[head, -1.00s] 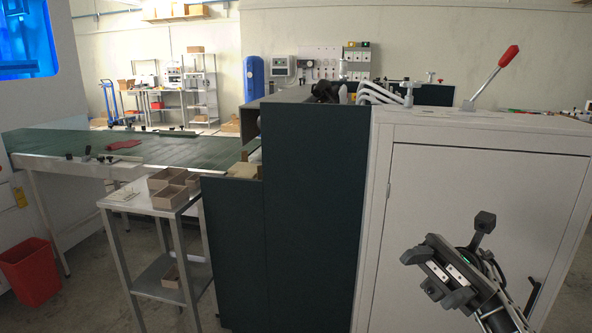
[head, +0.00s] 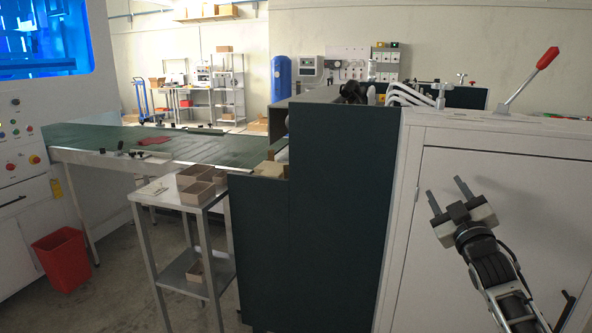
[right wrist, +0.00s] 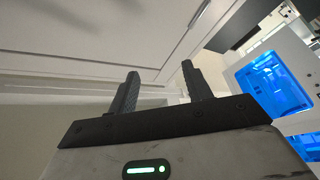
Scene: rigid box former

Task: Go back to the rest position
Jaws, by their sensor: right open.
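My right gripper (head: 450,194) is raised in front of the white cabinet at the right of the head view. Its two fingers stand apart and point up and to the left, with nothing between them. The right wrist view also shows the open, empty fingers (right wrist: 160,90), with the pale cabinet surface behind them and a blue-lit machine window at the right. My left gripper does not show in either view.
The white cabinet (head: 480,220) with a red-handled lever (head: 547,58) stands close behind the right gripper. A dark panel (head: 335,200) is left of it. A steel stand (head: 190,207) holds small boxes (head: 197,193). A green conveyor (head: 100,135) and red bin (head: 62,262) are farther left.

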